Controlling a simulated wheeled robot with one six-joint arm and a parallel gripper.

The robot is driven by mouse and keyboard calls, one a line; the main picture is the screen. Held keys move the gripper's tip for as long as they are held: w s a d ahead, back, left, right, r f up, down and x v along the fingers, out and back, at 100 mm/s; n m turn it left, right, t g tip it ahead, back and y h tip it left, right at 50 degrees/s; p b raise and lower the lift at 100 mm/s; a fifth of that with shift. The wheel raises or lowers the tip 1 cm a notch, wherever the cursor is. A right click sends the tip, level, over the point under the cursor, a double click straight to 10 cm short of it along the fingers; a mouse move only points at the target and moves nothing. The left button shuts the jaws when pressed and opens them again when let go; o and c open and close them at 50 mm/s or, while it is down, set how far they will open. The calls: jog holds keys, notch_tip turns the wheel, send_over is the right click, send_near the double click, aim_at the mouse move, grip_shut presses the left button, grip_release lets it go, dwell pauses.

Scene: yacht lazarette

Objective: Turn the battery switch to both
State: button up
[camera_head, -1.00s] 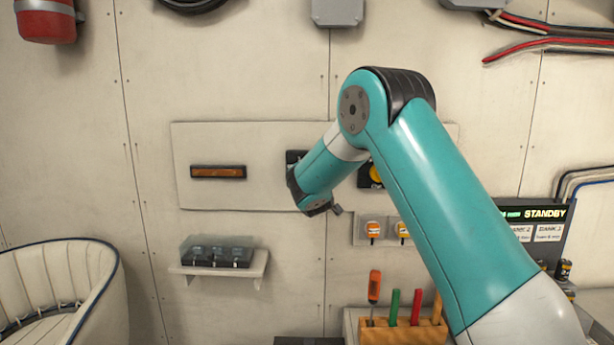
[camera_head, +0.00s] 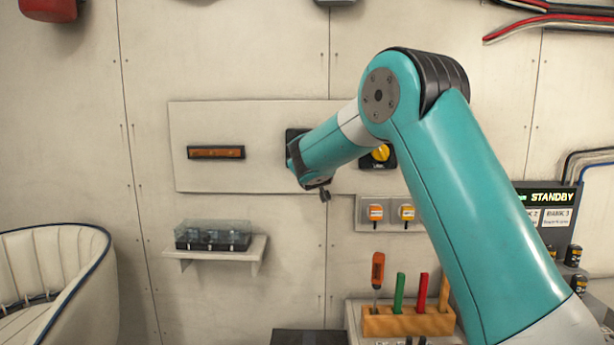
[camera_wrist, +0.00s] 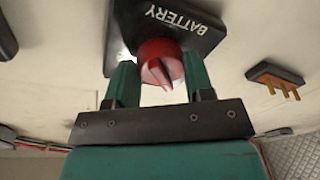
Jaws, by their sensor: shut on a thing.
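The battery switch is a black plate (camera_wrist: 195,18) lettered BATTERY with a red knob (camera_wrist: 158,62) that carries a pale pointer mark. The lettering is upside down in the wrist view. My gripper (camera_wrist: 160,80) has its teal fingers on either side of the red knob and is shut on it. In the head view only an edge of the switch's black plate (camera_head: 294,137) shows on the pale wall panel; my arm hides the knob and the fingertips. The position labels around the knob cannot be read.
An amber strip (camera_head: 216,152) is on the panel's left. Below are a shelf (camera_head: 253,250) with a clear-covered box, two small orange-fronted switches (camera_head: 376,212), and a tool block (camera_head: 405,322). A STANDBY display (camera_head: 548,198) stands right.

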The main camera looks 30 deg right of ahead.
jog(key=m+b, duration=0.4)
jog(key=b, duration=0.1)
jog(key=m+h+b, duration=0.1)
jog(key=m+b, duration=0.3)
jog(key=b, duration=0.2)
jog(key=m+h+b, duration=0.1)
jog(key=m+b, duration=0.3)
jog(key=b, duration=0.1)
jog(key=shift+w+a+f+m, duration=0.15)
jog(key=shift+a+f+m, duration=0.05)
jog(key=shift+f+m, duration=0.15)
jog(key=shift+r+m+g+b, duration=0.15)
jog(key=shift+m+g+b, duration=0.15)
jog(key=shift+m+b, duration=0.6)
jog(key=shift+r+m, duration=0.1)
jog(key=shift+m, duration=0.15)
jog(key=o, duration=0.9)
